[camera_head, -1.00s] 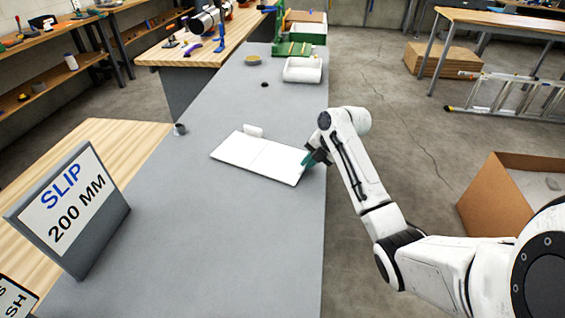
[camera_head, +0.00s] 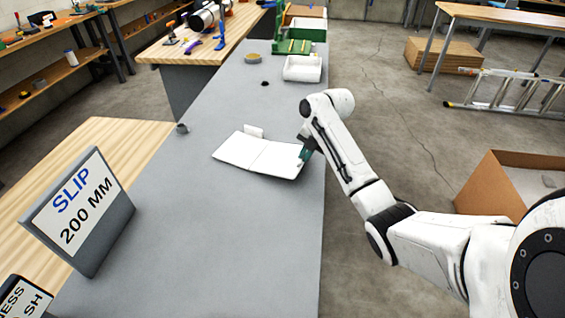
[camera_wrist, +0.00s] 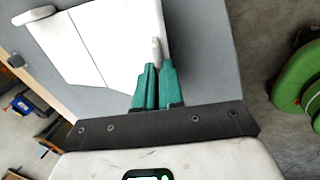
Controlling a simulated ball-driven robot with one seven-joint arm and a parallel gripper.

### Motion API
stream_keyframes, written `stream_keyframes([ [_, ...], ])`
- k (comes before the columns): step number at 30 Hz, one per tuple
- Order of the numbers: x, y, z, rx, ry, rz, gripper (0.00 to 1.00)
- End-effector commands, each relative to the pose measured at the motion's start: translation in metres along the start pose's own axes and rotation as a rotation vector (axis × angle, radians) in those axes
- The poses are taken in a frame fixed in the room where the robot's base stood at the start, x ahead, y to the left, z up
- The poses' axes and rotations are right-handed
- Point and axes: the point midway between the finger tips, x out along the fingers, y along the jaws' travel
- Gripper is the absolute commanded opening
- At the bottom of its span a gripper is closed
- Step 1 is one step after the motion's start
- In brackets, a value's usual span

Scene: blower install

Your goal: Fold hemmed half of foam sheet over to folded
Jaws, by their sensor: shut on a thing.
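The white foam sheet (camera_head: 240,151) lies on the grey bench, with a crease line across its middle. Its right half (camera_head: 280,158) is tilted up a little at the outer edge; the left half looks flat. My gripper (camera_head: 304,155), with green fingers, is at the right edge of the sheet. In the wrist view my gripper (camera_wrist: 156,80) is shut on the edge of the foam sheet (camera_wrist: 110,45), and a small piece of white shows between and beyond the fingertips. The crease also shows there.
A small white block (camera_head: 254,131) stands at the sheet's far edge. A grey cup (camera_head: 182,128) is to the left. A white tray (camera_head: 302,69) and a yellow round dish (camera_head: 253,58) stand farther back. The "SLIP 200 MM" sign (camera_head: 82,212) stands front left. The near bench is clear.

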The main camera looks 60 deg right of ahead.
Motion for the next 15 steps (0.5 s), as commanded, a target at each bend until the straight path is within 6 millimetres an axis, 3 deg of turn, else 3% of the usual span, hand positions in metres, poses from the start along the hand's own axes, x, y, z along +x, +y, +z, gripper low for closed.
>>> stream_keyframes([
  [15,-0.023,0.024,0.000,-0.003,0.000,-0.168,0.00],
])
